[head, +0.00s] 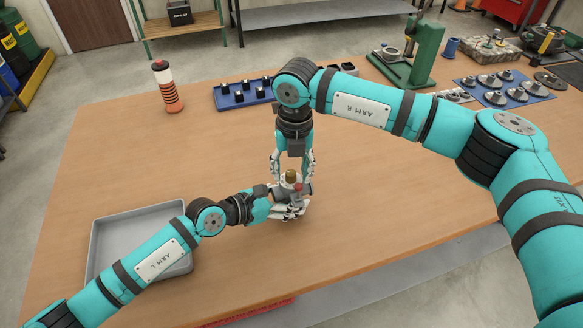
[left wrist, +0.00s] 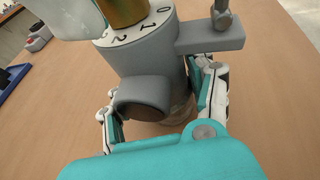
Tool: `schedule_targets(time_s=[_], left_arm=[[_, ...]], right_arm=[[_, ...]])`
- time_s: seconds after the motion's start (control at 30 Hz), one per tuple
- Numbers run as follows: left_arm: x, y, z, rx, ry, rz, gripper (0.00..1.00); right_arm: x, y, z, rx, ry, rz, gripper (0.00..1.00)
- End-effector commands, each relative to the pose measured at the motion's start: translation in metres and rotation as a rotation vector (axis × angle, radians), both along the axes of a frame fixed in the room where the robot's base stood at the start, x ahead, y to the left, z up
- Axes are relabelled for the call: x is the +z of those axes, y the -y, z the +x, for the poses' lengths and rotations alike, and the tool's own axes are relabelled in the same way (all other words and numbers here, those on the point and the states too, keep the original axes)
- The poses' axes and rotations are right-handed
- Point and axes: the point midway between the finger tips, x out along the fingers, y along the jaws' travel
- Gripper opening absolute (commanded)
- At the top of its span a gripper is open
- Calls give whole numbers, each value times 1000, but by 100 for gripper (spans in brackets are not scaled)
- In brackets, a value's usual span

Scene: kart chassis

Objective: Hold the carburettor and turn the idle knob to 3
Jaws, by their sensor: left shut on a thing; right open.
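The carburettor (head: 294,191) is a small grey body standing upright on the table, with a brass idle knob (head: 291,176) on top. My left gripper (head: 287,208) is shut on the carburettor's lower body. In the left wrist view the carburettor (left wrist: 150,58) sits between the left fingers (left wrist: 160,110). The knob's lower part (left wrist: 124,10) shows there above a dial with the numerals 0, 1 and 2; its pointer cannot be made out. My right gripper (head: 292,169) points down from above, open, its fingers on either side of the knob. Whether they touch it cannot be told.
An empty grey tray (head: 97,250) lies at the left, partly under my left arm. A striped bottle (head: 167,86), a blue tray of black parts (head: 228,103), a green press (head: 425,50) and a blue mat of metal parts (head: 530,91) stand farther back.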

Motion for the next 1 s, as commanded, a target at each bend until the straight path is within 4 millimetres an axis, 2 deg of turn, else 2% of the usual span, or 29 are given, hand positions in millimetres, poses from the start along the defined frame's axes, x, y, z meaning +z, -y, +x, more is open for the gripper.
schedule_targets(time_s=[0.13, 0.23, 0.5, 0.7, 0.83, 1.0], left_arm=[[-1, 1, -1, -1, -3, 2, 0], [-1, 0, -1, -1, -3, 2, 0], [-1, 0, -1, -1, -3, 2, 0], [-1, 0, -1, -1, -3, 2, 0], [-1, 0, -1, -1, -3, 1, 0], [-1, 0, -1, -1, -3, 2, 0]], right_arm=[[5, 0, 0, 1, 1, 1, 47], [18, 0, 0, 1, 1, 0, 47], [75, 2, 1, 1, 3, 1, 47], [108, 4, 1, 0, 2, 0, 47], [117, 4, 1, 0, 0, -1, 47], [120, 5, 1, 0, -1, -1, 47]])
